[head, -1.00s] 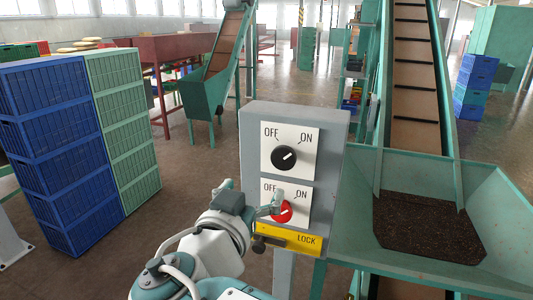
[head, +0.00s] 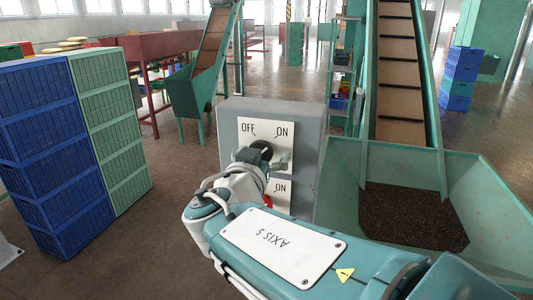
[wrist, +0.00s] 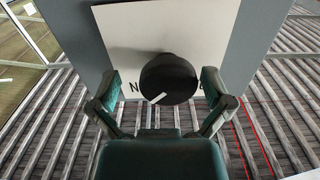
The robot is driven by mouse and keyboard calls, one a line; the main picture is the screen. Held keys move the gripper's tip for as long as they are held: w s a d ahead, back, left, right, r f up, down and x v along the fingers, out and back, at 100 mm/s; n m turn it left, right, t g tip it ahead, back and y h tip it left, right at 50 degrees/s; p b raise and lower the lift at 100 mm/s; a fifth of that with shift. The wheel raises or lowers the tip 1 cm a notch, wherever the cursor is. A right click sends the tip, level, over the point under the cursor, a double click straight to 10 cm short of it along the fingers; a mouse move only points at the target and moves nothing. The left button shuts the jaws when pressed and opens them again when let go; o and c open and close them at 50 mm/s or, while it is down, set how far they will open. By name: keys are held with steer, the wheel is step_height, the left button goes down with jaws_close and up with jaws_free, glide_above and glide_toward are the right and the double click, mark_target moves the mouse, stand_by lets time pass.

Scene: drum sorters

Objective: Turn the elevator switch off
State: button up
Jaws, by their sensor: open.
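A grey control box (head: 310,125) stands in front of me with two rotary switches. The upper black knob (head: 261,146) sits on a white plate (head: 245,127) marked OFF and ON. In the wrist view the black knob (wrist: 172,80) shows a white mark pointing lower left, toward a partly hidden letter N. My gripper (head: 275,160) is at the upper switch. It is open in the wrist view (wrist: 162,88), with one finger on either side of the knob; contact is not clear. The lower red knob (head: 268,201) is mostly hidden by my arm. No visible label says which switch is the elevator's.
A green hopper (head: 490,205) with dark material and an inclined belt conveyor (head: 400,75) stand right of the box. Stacked blue crates (head: 45,150) and green crates (head: 112,120) stand at left. Open floor lies between crates and box.

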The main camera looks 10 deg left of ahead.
steer(key=shift+a+f, duration=0.1)
steer(key=shift+a, duration=0.05)
steer(key=c, duration=0.9)
steer(key=shift+a, duration=0.2)
steer(key=shift+c, duration=1.2)
steer(key=shift+a, duration=0.15)
